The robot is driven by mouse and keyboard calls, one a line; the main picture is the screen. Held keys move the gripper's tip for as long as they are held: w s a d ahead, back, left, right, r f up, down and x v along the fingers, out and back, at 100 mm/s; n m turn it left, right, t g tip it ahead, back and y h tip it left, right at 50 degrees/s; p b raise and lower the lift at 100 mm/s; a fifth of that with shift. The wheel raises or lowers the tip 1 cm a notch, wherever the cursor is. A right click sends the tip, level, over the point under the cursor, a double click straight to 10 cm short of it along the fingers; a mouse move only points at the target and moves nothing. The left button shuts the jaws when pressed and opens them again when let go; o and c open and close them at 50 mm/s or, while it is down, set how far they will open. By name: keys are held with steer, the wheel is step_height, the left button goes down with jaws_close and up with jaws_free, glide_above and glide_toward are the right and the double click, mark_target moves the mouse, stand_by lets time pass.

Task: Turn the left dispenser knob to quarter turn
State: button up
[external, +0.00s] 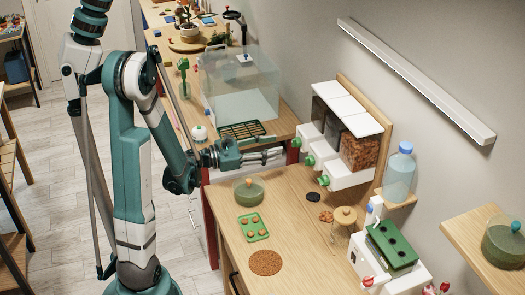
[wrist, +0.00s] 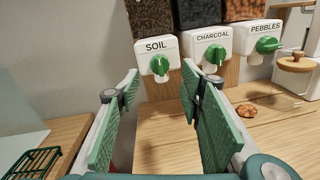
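The left dispenser, labelled SOIL, is a white box (wrist: 157,53) with a green knob (wrist: 160,66) on its front. Its knob handle looks close to upright, slightly tilted. In the external view its knob (external: 297,142) is the farthest of the row. The CHARCOAL knob (wrist: 213,55) also looks roughly upright, while the PEBBLES knob (wrist: 267,45) lies more sideways. My gripper (wrist: 160,98) is open and empty, its two green pads apart. It points toward the dispensers, short of the SOIL knob and not touching it. It also shows in the external view (external: 276,156).
A wooden counter (external: 288,240) runs below the dispensers, with a green glass bowl (external: 249,191), a green tray (external: 254,226) and a cork disc (external: 265,262). A green rack (external: 242,129) and a clear tank (external: 243,92) stand behind. A wooden-topped stand (external: 345,217) is at right.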

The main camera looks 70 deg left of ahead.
mark_target(296, 143)
steer(key=w+b, duration=0.1)
steer(key=w, duration=0.6)
steer(key=shift+d, duration=0.3)
steer(key=shift+w, duration=0.15)
steer(key=shift+c, duration=0.5)
steer(key=c, duration=0.8)
